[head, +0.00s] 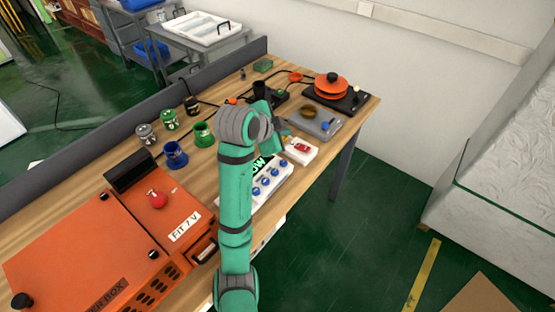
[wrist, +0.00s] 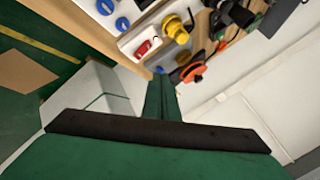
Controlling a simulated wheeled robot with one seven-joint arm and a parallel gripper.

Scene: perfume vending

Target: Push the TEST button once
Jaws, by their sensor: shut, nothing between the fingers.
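I cannot read the word TEST on anything. A small white box with a red rocker switch (head: 302,148) sits near the table's front edge; the red switch also shows in the wrist view (wrist: 147,47). A white panel with several blue knobs (head: 268,180) stands left of it, partly hidden by my arm; its knobs are at the top of the wrist view (wrist: 122,24). My gripper (wrist: 160,78) is shut and empty, and its green fingers point toward the table area. In the head view it is mostly behind my forearm, near the white switch box; I cannot tell any contact.
A grey plate (head: 318,126) and a dark device with orange discs (head: 332,88) are at the far right.

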